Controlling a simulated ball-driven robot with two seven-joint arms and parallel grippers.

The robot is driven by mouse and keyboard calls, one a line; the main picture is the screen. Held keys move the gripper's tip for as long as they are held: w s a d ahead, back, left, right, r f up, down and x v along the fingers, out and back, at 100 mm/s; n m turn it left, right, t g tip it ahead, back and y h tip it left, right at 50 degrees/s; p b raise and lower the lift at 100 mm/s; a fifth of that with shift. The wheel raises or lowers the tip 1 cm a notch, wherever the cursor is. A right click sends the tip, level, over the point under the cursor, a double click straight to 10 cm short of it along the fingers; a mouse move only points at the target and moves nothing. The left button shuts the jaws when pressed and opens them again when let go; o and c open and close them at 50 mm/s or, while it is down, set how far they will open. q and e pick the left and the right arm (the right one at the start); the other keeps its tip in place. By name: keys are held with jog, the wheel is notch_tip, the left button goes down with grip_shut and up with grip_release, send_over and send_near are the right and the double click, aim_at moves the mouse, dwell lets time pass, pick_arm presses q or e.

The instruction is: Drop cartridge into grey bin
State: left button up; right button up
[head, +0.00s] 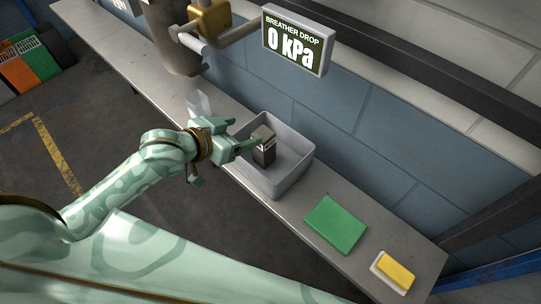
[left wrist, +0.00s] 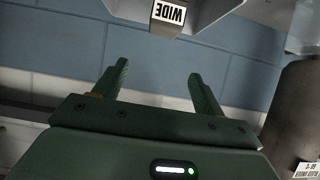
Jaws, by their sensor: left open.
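The cartridge (head: 264,155) is a dark grey block with a pale label, roughly upright inside the grey bin (head: 290,189). I cannot tell for sure whether its base touches the bin floor. In the left wrist view a block with an upside-down "WIDE" label (left wrist: 171,14), seemingly the cartridge, shows at the top edge beyond the fingertips. My left gripper (head: 245,140) is at the bin's left rim, its fingers pointing toward the cartridge. In the left wrist view it (left wrist: 156,78) is open, with nothing between the fingers. My right gripper is not seen.
The bin stands on a narrow grey shelf (head: 128,52) along a blue block wall. A green block (head: 335,225) and a yellow-topped sponge (head: 394,272) lie to the right. A metal housing (head: 175,35) and a "0 kPa" display (head: 297,42) stand above the shelf.

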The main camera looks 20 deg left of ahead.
pick_arm(q)
jog(key=v, duration=0.5)
jog(key=shift+s+a+r, duration=0.1)
jog(key=shift+s+r, duration=0.1)
jog(key=shift+s, duration=0.1)
jog(key=shift+s, duration=0.1)
